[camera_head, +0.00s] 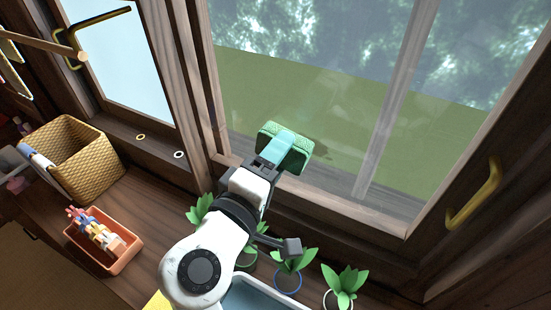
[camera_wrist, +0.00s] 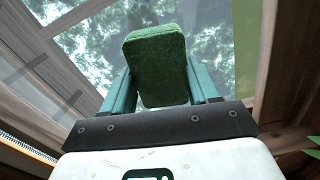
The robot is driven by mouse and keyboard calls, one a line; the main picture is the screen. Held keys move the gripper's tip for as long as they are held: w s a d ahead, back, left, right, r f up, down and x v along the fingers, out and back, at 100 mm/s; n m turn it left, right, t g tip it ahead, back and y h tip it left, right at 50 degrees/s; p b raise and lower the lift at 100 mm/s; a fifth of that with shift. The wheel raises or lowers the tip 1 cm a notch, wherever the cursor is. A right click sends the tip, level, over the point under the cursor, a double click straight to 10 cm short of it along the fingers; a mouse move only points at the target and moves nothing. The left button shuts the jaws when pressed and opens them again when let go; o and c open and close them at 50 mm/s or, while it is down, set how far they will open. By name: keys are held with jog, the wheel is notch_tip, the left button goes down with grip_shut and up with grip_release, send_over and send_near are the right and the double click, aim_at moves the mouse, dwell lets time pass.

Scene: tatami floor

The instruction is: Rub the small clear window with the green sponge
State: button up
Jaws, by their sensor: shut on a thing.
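My gripper (camera_head: 277,149) is shut on the green sponge (camera_head: 299,156), holding it up at the lower part of a clear pane (camera_head: 330,60) with trees and grass behind it. In the wrist view the sponge (camera_wrist: 157,65) sits between the two teal fingers, with the glass beyond it. I cannot tell whether the sponge touches the glass. A smaller, pale blue pane (camera_head: 118,62) in a dark frame with a brass handle stands at the upper left, apart from the gripper. The glass right behind the sponge is hidden.
Several potted plants (camera_head: 343,283) stand along the sill below my arm. A woven basket (camera_head: 75,150) and an orange tray (camera_head: 118,262) with small items are at left. Two small rings (camera_head: 179,155) lie on the left ledge. A brass handle (camera_head: 474,192) juts out at right.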

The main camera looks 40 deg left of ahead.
jog(key=shift+w, duration=0.35)
jog(key=shift+w+d+p, duration=0.35)
jog(key=shift+d+p, duration=0.05)
jog(key=shift+d, duration=0.85)
jog(key=shift+w+d+p, duration=0.35)
jog(key=shift+d, duration=0.95)
jog(key=shift+w+d+p, duration=0.35)
jog(key=shift+d+p, duration=0.05)
jog(key=shift+d, duration=0.85)
jog(key=shift+s+a+b, duration=0.25)
jog(key=shift+a, duration=0.5)
jog(key=shift+s+a+b, duration=0.2)
jog(key=shift+a, duration=0.5)
jog(key=shift+c, duration=0.5)
jog(key=shift+s+a+b, duration=0.2)
jog(key=shift+a, duration=0.6)
jog(key=shift+s+a+b, duration=0.15)
jog(key=shift+a+b, duration=0.05)
jog(key=shift+a, duration=0.65)
jog(key=shift+s+a+b, duration=0.2)
jog(key=shift+a, duration=0.6)
jog(key=shift+p+v, duration=0.5)
jog(key=shift+v, duration=2.5)
jog(key=shift+d, duration=0.1)
